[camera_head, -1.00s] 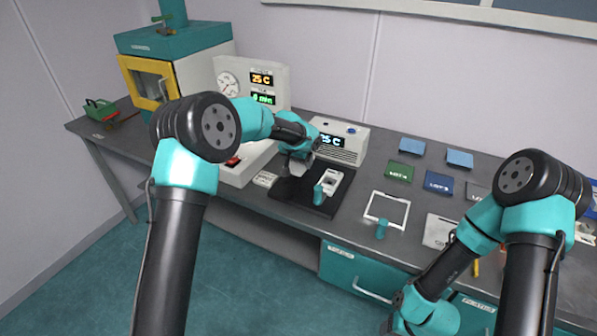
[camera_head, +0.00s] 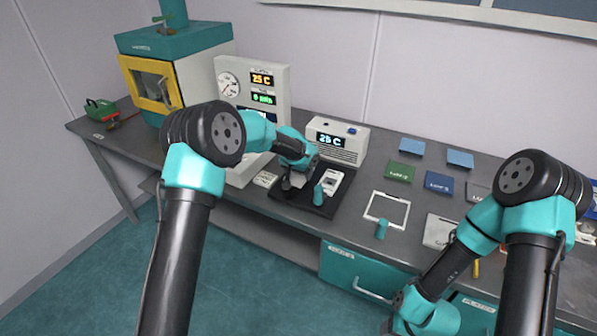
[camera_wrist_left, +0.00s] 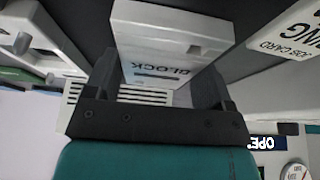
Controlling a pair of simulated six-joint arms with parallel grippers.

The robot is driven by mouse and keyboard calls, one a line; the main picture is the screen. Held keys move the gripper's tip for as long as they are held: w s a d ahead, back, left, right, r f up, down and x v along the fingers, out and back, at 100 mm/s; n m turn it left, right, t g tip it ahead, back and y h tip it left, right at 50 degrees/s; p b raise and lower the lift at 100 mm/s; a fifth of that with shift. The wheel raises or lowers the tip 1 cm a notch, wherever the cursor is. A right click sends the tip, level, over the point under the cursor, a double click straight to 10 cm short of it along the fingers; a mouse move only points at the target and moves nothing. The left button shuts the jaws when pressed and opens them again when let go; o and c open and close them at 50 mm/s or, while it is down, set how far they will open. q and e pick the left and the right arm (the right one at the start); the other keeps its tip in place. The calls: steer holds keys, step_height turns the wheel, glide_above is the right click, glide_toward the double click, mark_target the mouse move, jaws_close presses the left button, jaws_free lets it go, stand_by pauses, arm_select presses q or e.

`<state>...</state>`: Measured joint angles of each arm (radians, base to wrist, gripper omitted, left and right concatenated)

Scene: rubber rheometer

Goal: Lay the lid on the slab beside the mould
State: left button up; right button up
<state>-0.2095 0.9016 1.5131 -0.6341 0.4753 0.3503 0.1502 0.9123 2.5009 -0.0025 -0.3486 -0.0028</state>
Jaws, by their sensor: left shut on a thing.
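My left gripper (camera_head: 293,182) is low over the left part of the dark slab (camera_head: 318,208) in the head view. It is shut on a pale grey piece, which I take to be the lid (camera_wrist_left: 170,35); this shows between the fingers in the left wrist view. The fingers hide much of it in the head view, and I cannot tell whether it touches the slab. The pale mould (camera_head: 333,182), with a dark opening, sits on the slab to the right of the gripper. My right gripper's fingertips are not visible.
A teal cylinder (camera_head: 318,195) stands at the mould's near left side. A white vented box (camera_head: 340,143) reading 25 C stands behind the slab. The gauge instrument (camera_head: 228,85) is to the left. A white frame (camera_head: 386,210) lies to the right beside another teal cylinder (camera_head: 382,230).

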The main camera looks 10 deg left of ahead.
arm_select(q)
steer(key=shift+f, duration=0.3)
steer(key=shift+s+f, duration=0.1)
steer(key=shift+f, duration=0.2)
steer(key=o, duration=1.1)
steer(key=shift+s+a+f, duration=0.1)
steer(key=shift+f, duration=0.05)
steer(key=shift+r, duration=0.35)
steer(key=v, duration=1.2)
steer(key=shift+w+r, duration=0.25)
steer(key=shift+r, duration=0.3)
steer(key=shift+f, duration=0.1)
